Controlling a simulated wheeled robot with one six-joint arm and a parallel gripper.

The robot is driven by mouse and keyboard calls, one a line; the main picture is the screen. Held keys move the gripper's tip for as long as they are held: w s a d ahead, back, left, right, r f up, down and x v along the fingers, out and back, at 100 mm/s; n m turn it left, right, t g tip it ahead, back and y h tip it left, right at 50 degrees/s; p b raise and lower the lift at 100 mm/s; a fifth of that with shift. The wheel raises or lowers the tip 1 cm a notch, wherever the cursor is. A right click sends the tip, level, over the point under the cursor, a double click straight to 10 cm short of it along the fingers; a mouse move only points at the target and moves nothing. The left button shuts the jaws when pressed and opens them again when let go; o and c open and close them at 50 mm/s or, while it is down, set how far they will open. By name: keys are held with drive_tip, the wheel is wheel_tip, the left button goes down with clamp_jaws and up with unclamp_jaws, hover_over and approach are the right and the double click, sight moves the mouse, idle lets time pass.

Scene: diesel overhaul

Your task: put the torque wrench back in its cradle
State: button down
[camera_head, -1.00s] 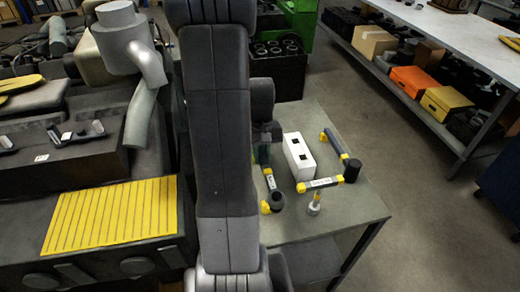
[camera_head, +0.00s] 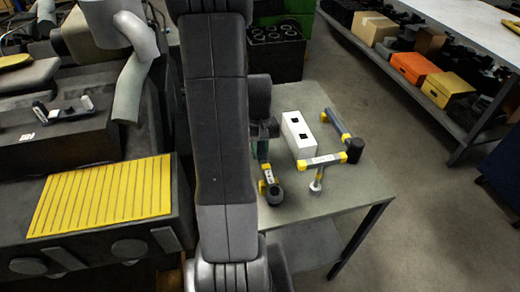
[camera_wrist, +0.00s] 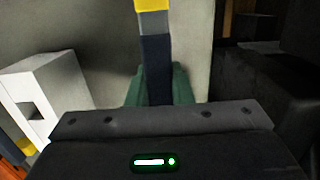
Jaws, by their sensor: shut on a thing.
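My gripper (camera_head: 264,150) is mostly behind my arm in the head view. Its green jaws are shut on the dark blue handle of a wrench (camera_head: 268,177), which has yellow bands, a pale label and a round dark head. In the wrist view the wrench (camera_wrist: 155,50) rises from between the jaws (camera_wrist: 158,88), its yellow and grey bands at the top. A white block (camera_head: 297,134) with dark square openings stands right of it on the table; it also shows at the left of the wrist view (camera_wrist: 45,105). I cannot tell which object is the cradle.
On the grey table (camera_head: 350,197), a blue-handled bar (camera_head: 337,123), a labelled bar with yellow ends (camera_head: 322,160), a black cylinder (camera_head: 353,150) and a small pale-footed piece (camera_head: 317,183) sit close together. The engine (camera_head: 110,195) stands left. A shelf with boxes (camera_head: 413,68) is right.

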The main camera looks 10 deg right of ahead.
drive_tip(key=shift+f, duration=0.15)
idle(0.4)
drive_tip(key=shift+f+b, duration=1.05)
drive_tip(key=c, duration=1.2)
unclamp_jaws()
drive_tip(key=shift+r, duration=0.1)
wheel_tip(320, 180, up, 14)
drive_tip(key=w, duration=0.1)
drive_tip(key=shift+w, duration=0.15)
drive_tip(key=shift+f, duration=0.3)
drive_tip(key=f, duration=0.4)
drive_tip(key=s+f, duration=0.1)
drive_tip(key=f, duration=0.7)
drive_tip(key=shift+s+f+p, duration=0.15)
drive_tip(key=shift+f+p, duration=0.25)
drive_tip(key=shift+r, duration=0.2)
